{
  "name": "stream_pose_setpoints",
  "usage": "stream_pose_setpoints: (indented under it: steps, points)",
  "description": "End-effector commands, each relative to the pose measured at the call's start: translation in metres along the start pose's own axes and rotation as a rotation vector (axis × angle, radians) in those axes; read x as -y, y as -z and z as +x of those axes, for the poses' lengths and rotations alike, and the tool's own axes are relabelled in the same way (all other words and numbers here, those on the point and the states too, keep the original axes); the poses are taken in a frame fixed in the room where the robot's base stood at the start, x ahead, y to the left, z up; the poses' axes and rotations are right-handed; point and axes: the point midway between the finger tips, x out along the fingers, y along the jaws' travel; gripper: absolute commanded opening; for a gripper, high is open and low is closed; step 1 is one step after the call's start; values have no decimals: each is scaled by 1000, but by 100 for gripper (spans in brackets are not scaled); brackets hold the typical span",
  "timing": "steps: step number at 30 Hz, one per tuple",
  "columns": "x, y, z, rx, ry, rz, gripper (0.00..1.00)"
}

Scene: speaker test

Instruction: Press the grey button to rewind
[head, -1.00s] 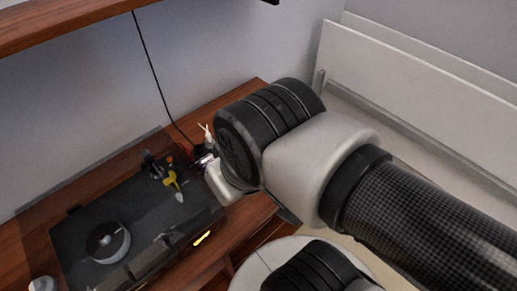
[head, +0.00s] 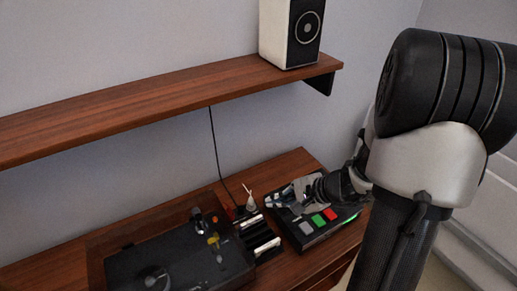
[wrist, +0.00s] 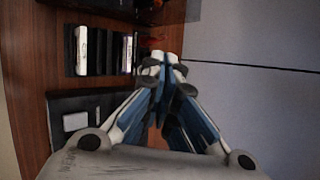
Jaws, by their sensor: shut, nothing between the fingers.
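The grey button (head: 306,228) is a square key at the front left of a black control box (head: 300,243) on the wooden desk, beside a green button (head: 319,220) and a red button (head: 331,214). In the wrist view, a pale grey square key (wrist: 75,121) shows on the black box at the left. My gripper (head: 274,199) is shut and empty over the back of the box, behind the buttons, its tips pointing left. In the wrist view my gripper (wrist: 166,60) has its fingertips together, away from the grey key, and hides part of the box.
A black rack with white-edged items (head: 262,240) stands left of the box. A dark turntable (head: 170,262) is farther left. A wooden shelf (head: 150,95) with a white speaker (head: 285,35) hangs above. A black cable (head: 214,150) runs down the wall.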

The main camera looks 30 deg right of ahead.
Motion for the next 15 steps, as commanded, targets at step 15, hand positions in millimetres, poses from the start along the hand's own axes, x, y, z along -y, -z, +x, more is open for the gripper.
stream_pose_setpoints:
  steps: [15]
  points:
    - [-52, 114, -14, -197, 147, 479, 0]
